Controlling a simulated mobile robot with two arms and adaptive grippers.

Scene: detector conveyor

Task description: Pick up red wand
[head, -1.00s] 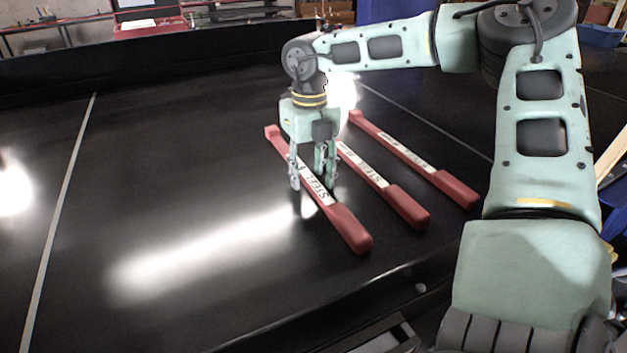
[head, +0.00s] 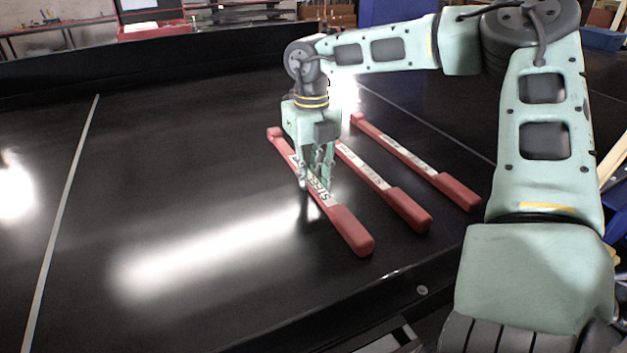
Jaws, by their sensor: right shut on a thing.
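Three red wands with white lettered labels lie side by side on the black conveyor (head: 200,170). The nearest, left wand (head: 349,231) has its thick handle toward the front. The middle wand (head: 405,208) and the right wand (head: 455,190) lie beside it, parallel. My right gripper (head: 314,184) points down over the left wand, with its fingers shut on the wand at the label, partly hiding it. The left wand still appears to lie on the belt. My left gripper is not in view.
A pale line (head: 62,215) crosses the belt at the left. The belt left of the wands is clear apart from bright reflections. A dark raised edge (head: 150,70) runs along the back. A red case (head: 152,28) stands beyond it.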

